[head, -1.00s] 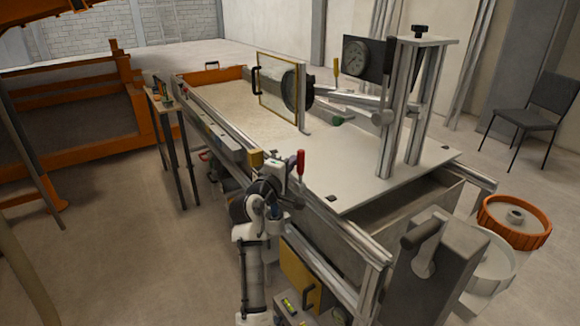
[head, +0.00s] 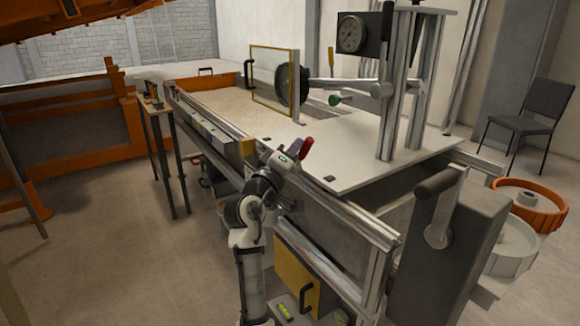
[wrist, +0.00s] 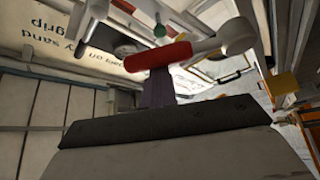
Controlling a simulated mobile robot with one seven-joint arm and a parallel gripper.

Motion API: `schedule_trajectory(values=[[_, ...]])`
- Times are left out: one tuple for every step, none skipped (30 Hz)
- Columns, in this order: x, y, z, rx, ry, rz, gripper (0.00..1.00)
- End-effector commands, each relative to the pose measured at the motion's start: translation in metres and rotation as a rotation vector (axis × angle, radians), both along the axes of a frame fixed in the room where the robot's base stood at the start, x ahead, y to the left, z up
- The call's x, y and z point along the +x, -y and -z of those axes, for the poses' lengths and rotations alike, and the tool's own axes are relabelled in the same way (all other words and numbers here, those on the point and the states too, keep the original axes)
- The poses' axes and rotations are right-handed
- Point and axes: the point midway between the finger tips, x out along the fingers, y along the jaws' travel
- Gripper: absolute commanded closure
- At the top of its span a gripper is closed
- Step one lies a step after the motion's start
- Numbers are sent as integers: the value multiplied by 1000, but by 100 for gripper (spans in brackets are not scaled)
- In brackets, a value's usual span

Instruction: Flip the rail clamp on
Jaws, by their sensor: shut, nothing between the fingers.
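The rail clamp's red handle (head: 306,147) shows at the near side rail of the sandbed, leaning up and to the right. In the wrist view the red handle (wrist: 155,54) lies nearly crosswise, joined to a pale metal arm with a rounded end. My gripper (head: 292,158) is shut and empty, right beside the handle. In the wrist view the dark fingers of my gripper (wrist: 158,88) reach up to the handle's underside and seem to touch it. The clamp's base is mostly hidden by my arm in the head view.
The white deck plate (head: 375,150) lies beyond the rail, with an upright metal frame on it. A framed clear panel (head: 273,85) stands farther back. A grey crank box (head: 450,250) stands at right front. A yellow door (head: 295,275) is below the rail.

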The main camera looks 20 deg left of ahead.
Motion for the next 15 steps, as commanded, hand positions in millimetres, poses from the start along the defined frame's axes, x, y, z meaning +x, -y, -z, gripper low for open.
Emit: schedule_trajectory(values=[[-1, 6, 14, 32, 24, 6, 100], [-2, 7, 15, 50, 39, 6, 100], [-4, 9, 16, 75, 59, 6, 100], [-5, 10, 17, 95, 73, 5, 100], [-6, 11, 19, 113, 88, 4, 100], [-7, 12, 20, 138, 108, 6, 100], [-8, 14, 21, 156, 121, 5, 100], [-9, 15, 23, 176, 136, 5, 100], [-10, 17, 24, 201, 155, 6, 100], [-11, 18, 25, 220, 169, 6, 100], [-12, 19, 26, 238, 184, 6, 100], [-13, 21, 28, 262, 202, 5, 100], [-14, 22, 29, 281, 216, 6, 100], [-15, 23, 29, 298, 231, 6, 100], [-16, 24, 31, 323, 248, 5, 100]])
